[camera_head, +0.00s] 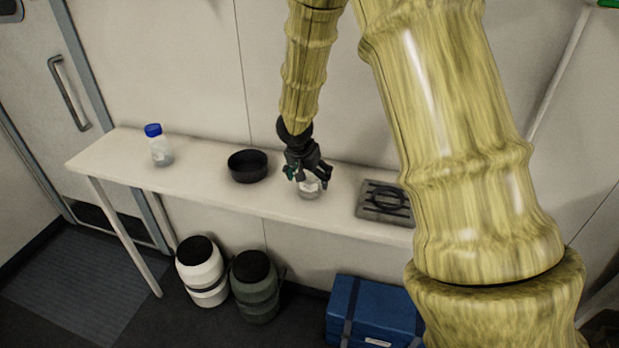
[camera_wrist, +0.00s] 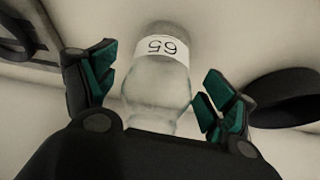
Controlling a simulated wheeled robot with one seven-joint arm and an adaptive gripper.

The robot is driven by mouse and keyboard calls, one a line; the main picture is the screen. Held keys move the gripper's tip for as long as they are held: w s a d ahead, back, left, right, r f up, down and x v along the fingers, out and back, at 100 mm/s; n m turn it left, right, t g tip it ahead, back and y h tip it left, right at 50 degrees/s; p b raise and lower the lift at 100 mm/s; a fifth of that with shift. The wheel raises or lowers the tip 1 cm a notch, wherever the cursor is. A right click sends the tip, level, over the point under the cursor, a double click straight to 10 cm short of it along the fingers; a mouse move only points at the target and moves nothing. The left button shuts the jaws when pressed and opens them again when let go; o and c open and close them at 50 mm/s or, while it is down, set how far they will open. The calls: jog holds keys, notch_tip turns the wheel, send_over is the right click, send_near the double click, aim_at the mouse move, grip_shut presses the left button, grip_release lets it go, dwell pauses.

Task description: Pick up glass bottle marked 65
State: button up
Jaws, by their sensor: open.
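The glass bottle marked 65 (camera_wrist: 156,85) is clear, with a white label reading 65 upside down in the wrist view. It stands between the two open fingers of my gripper (camera_wrist: 158,92), with a gap visible on each side. In the head view my gripper (camera_head: 308,172) is over the shelf and partly covers the bottle (camera_head: 309,188). The fingers do not appear closed on the glass.
On the white shelf (camera_head: 215,187), a black bowl (camera_head: 248,166) stands left of the bottle. A blue-capped bottle (camera_head: 159,147) is farther left. A grey tray with a black rack (camera_head: 384,202) is to the right. Drums (camera_head: 202,272) and a blue case (camera_head: 372,312) are below.

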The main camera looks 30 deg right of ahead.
jog(key=c, duration=1.2)
jog(key=shift+r, duration=0.15)
jog(key=shift+c, duration=0.2)
